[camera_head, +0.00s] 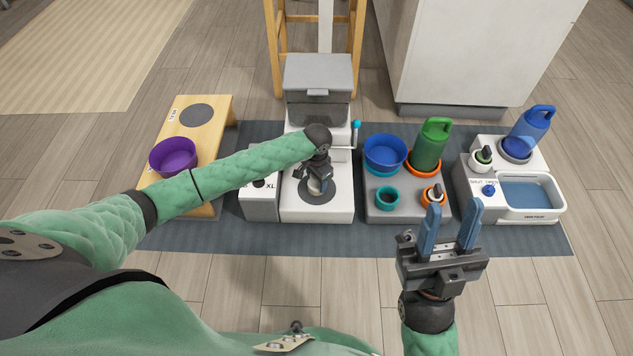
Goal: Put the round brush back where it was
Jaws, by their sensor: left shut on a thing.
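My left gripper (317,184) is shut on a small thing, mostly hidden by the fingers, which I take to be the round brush. It is over the dark grey disc (320,196) on the front of the white feeder (330,212); I cannot tell whether the thing touches the disc. My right gripper (454,205) is open and empty, its blue fingers pointing up in front of the right-hand stands. Similar small dark-handled things stand in an orange ring (427,201) and a white ring (475,160).
A purple bowl (173,157) is on the wooden stand (222,122) at left. A grey stand (378,212) holds a blue bowl (385,153), a teal ring (387,197) and a green bottle (430,146). A blue bottle (530,128) and water basin (530,196) are at right.

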